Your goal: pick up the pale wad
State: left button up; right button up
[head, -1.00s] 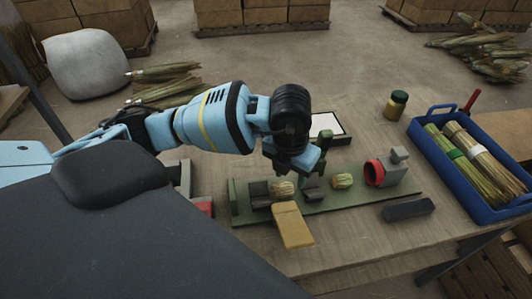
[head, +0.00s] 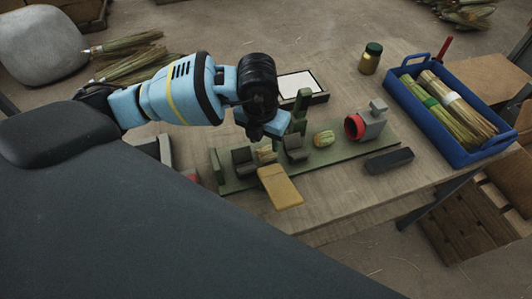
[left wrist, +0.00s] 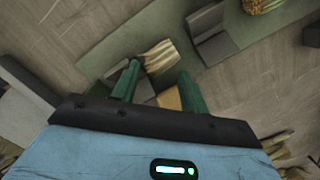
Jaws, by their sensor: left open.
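The pale wad (head: 267,155) is a small straw tuft on the green board (head: 233,184), between two dark blocks. In the head view it is partly hidden by my left gripper (head: 266,137) and the yellow block. The left wrist view shows the wad (left wrist: 160,56) just beyond and between the fingertips of my open left gripper (left wrist: 158,72). The green fingers stand apart, one on each side of its near end. I cannot tell whether either touches it. My right gripper is not in view.
A yellow block (head: 280,188) lies in front of the wad. A greenish wad (head: 324,138), a grey clamp with a red ring (head: 355,127) and a dark bar (head: 389,161) are to the right. A blue crate (head: 470,158) holds straw bundles. A jar (head: 370,58) stands behind.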

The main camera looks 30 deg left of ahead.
aim_at(266, 150)
pick_arm(q)
jog(key=f, duration=0.4)
jog(key=shift+w+f, duration=0.3)
jog(key=shift+f, duration=0.1)
jog(key=shift+c, duration=0.4)
jog(key=c, duration=0.5)
jog(key=shift+r, duration=0.15)
notch_tip(266, 150, up, 10)
jog(key=shift+f, duration=0.1)
